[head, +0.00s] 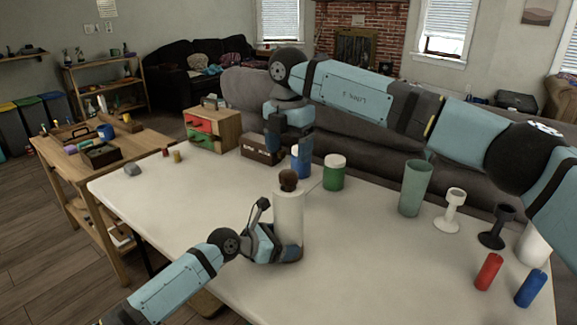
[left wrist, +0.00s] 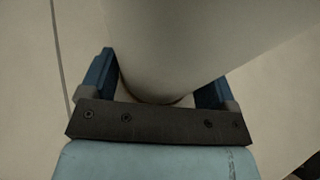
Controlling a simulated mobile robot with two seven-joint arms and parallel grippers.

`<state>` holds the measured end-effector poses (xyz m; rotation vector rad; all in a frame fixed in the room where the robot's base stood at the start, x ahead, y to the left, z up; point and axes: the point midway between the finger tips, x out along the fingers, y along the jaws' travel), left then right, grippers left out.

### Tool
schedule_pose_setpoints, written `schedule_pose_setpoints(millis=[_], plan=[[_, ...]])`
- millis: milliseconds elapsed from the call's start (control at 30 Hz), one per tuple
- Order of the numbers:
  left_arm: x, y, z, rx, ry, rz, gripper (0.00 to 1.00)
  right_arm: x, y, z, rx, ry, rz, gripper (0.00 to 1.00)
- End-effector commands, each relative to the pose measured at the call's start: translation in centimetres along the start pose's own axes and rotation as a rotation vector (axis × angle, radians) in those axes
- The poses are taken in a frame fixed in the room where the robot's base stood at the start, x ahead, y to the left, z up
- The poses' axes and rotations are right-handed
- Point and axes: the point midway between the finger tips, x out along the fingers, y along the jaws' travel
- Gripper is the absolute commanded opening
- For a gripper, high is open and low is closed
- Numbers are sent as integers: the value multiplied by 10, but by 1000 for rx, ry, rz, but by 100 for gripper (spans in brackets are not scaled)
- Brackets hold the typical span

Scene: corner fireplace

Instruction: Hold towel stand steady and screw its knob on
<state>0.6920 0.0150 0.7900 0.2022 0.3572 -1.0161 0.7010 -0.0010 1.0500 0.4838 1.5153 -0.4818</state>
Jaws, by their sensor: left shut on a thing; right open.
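The towel stand (head: 288,222) stands upright on the white table, with a white roll around it. A dark brown knob (head: 288,180) sits at its top; I cannot tell whether it is screwed tight. My left gripper (head: 282,252) is shut on the lower part of the stand. In the left wrist view, the fingers of my left gripper (left wrist: 155,78) lie on both sides of the white roll (left wrist: 190,45). My right gripper (head: 290,152) points down above the knob, apart from it and open, its fingers partly hard to make out.
The table left of the towel stand is mostly clear.

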Motion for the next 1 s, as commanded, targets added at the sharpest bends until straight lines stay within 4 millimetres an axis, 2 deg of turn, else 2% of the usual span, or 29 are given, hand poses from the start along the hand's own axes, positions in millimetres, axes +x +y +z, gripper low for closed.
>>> schedule_pose_setpoints(millis=[33, 100, 300, 700, 733, 800, 1000], plan=[[0, 0, -1, 0, 1, 0, 16, -13, 0, 0, 0, -2, 3, 74], [0, 0, -1, 0, 1, 0, 16, -26, 0, 0, 0, -2, 2, 74], [0, 0, -1, 0, 1, 0, 16, -52, 0, -1, -1, 0, 0, 74], [0, 0, 0, 0, 1, 0, 16, -59, 0, 0, -1, 1, 0, 74], [0, 0, 0, 0, 1, 0, 89, -59, 0, 0, -1, 0, 0, 74], [0, 0, 0, 0, 1, 0, 100, -59, 0, 0, -1, 0, 0, 74], [-1, 0, 0, 0, 0, 0, 100, -59, 0, 0, 0, 0, 0, 74]])
